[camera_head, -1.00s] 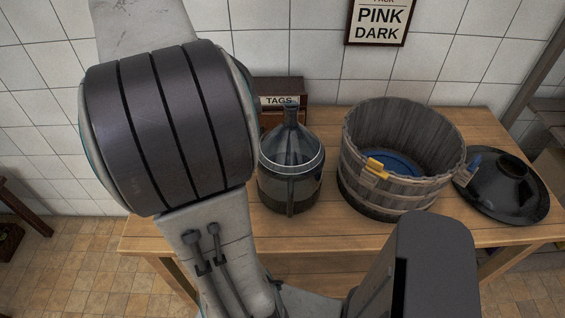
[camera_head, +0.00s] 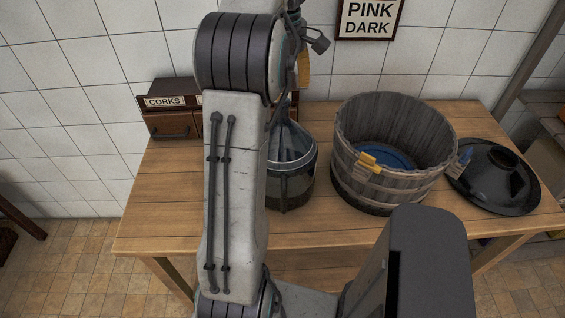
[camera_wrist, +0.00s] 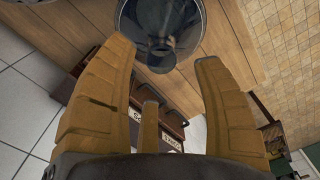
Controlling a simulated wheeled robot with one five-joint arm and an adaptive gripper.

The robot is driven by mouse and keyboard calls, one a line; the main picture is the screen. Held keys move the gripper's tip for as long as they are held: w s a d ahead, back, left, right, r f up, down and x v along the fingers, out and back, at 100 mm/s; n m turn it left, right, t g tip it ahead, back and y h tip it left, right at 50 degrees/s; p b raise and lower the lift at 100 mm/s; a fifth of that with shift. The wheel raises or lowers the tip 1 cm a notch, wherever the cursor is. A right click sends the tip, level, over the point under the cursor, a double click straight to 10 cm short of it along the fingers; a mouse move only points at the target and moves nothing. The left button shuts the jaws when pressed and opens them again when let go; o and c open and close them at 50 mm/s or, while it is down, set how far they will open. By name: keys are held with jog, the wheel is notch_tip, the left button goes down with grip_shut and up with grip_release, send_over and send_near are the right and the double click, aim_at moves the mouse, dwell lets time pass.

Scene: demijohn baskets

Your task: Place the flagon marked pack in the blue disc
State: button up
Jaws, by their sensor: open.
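A dark glass flagon (camera_head: 293,180) with a narrow neck stands on the wooden table, partly hidden by my arm. No pack mark is readable on it. The blue disc (camera_head: 385,157) lies at the bottom of a wooden slatted tub (camera_head: 395,185) to its right. In the wrist view the flagon's neck (camera_wrist: 158,52) and shoulder show at the top, between and beyond the yellow fingers of my gripper (camera_wrist: 165,58). The gripper is open and holds nothing. In the head view only a bit of yellow finger (camera_head: 304,66) shows beside my arm.
A yellow clip (camera_head: 367,160) sits on the tub's near side. A black conical lid-like piece (camera_head: 495,180) lies right of the tub. A CORKS box (camera_head: 170,120) stands at the back left. A PINK DARK sign (camera_head: 368,22) hangs on the tiled wall. The table's left front is bare.

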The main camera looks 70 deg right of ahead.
aim_at(282, 106)
jog(key=shift+w+f, duration=0.15)
jog(key=shift+f, duration=3.1)
grip_shut()
jog(key=shift+r, duration=0.1)
